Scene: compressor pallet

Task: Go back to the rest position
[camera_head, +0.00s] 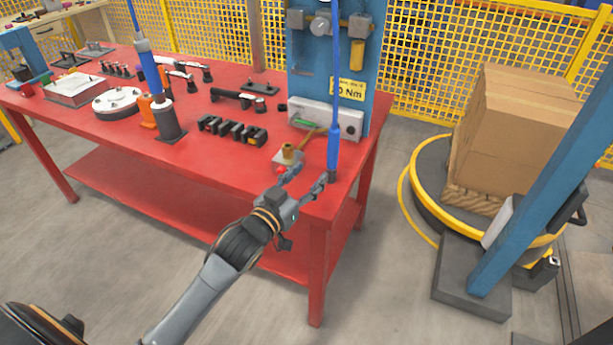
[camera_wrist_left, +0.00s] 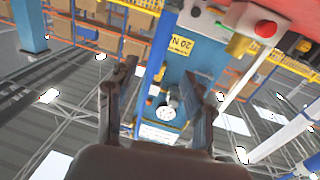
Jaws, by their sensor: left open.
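My left gripper (camera_head: 308,177) is at the near right corner of the red workbench (camera_head: 225,163), with its fingers apart. It looks empty. Its fingertips appear close to the lower end of a blue hanging tool (camera_head: 333,150); I cannot tell whether they touch. In the left wrist view the two dark fingers (camera_wrist_left: 160,70) are spread, with nothing clearly held between them. The blue panel (camera_wrist_left: 186,62) with its yellow label shows beyond them. My right gripper is not in view.
A second blue tool (camera_head: 150,70) hangs farther left. A cardboard box (camera_head: 510,120) stands on a round platform at right. Floor is clear in front of the bench.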

